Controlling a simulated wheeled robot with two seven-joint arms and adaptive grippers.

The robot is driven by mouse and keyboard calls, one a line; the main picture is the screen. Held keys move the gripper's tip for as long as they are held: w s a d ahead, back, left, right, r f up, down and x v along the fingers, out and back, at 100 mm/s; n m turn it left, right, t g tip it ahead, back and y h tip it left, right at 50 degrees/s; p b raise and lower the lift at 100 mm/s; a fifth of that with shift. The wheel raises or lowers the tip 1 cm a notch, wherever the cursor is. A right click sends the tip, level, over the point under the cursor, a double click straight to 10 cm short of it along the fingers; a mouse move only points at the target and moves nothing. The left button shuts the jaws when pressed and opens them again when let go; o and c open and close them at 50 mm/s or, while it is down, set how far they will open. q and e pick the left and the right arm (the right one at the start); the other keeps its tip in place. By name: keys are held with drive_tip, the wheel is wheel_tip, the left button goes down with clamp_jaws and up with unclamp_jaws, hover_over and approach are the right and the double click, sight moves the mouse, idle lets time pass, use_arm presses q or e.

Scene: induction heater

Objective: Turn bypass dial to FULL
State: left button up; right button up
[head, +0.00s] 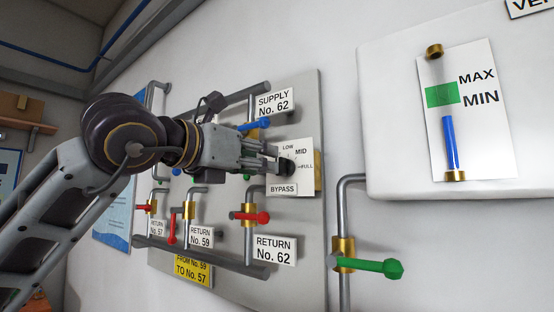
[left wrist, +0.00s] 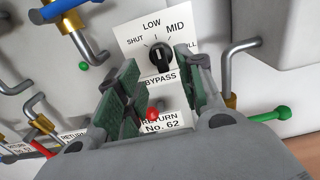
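The bypass dial is a black round knob (head: 287,167) on a white plate with the words LOW, MID and FULL, fixed to the grey wall panel. It also shows in the left wrist view as a black knob (left wrist: 162,57), with SHUT, LOW and MID around it and FULL partly hidden by a finger. I cannot tell surely which mark the knob points to. My left gripper (head: 277,158) is at the plate, its fingertips close to the dial. In the left wrist view the gripper (left wrist: 157,68) is open, with the knob between and beyond its fingers; contact is unclear. My right gripper is not in view.
A blue-handled valve (head: 254,125) sits just above the gripper. A red-handled valve (head: 250,216) is below it, over the RETURN No. 62 sign (head: 275,249). A green-handled valve (head: 366,264) and a white gauge box (head: 390,120) stand to the right. Pipes run along the panel.

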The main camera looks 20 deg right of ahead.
sight(283, 167)
use_arm(q)
drive_tip(key=p+x, duration=0.2)
drive_tip(key=x, duration=0.4)
drive_tip(key=shift+w+d, duration=0.15)
drive_tip(key=shift+d, duration=0.1)
clamp_jaws()
